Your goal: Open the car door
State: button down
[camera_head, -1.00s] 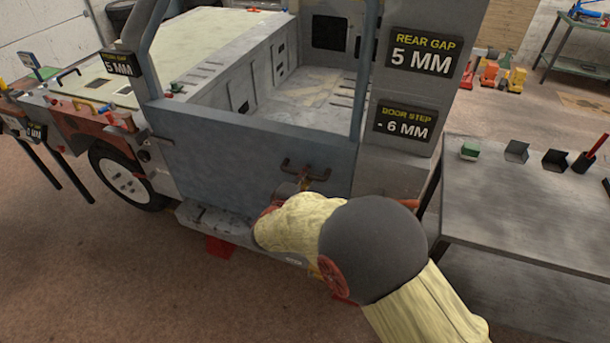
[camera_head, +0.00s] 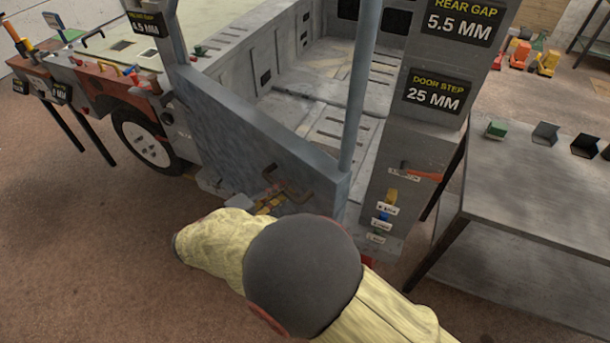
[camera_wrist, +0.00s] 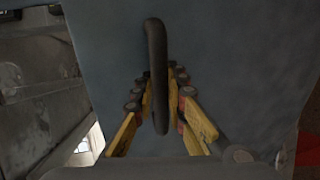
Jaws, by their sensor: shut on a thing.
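The blue-grey car door (camera_head: 240,135) stands swung out from the rear pillar, with a gap between its rear edge and the pillar. Its dark handle (camera_head: 288,184) is on the outer face, low near the rear edge. In the wrist view the handle (camera_wrist: 155,65) runs up and down through the picture's middle. My gripper (camera_wrist: 160,88) has its yellow fingers on both sides of the handle, shut on it. In the head view my gripper (camera_head: 268,200) is partly hidden behind my arm.
The rear pillar carries signs reading "REAR GAP 5.5 MM" (camera_head: 462,22) and "DOOR STEP 25 MM" (camera_head: 435,92). A grey table (camera_head: 530,220) with small items stands on the right. Floor in front of the door (camera_head: 100,240) is clear at the left.

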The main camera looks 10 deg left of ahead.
jog(key=s+a+m+g+h, duration=0.1)
jog(key=s+a, duration=0.6)
jog(key=shift+m+h+b, duration=0.3)
jog(key=shift+b, duration=0.05)
jog(key=shift+r, duration=0.1)
jog(key=c, duration=1.8)
grip_release()
jog(key=shift+d, duration=0.15)
jog(key=v, duration=1.2)
jog(key=shift+w, duration=0.1)
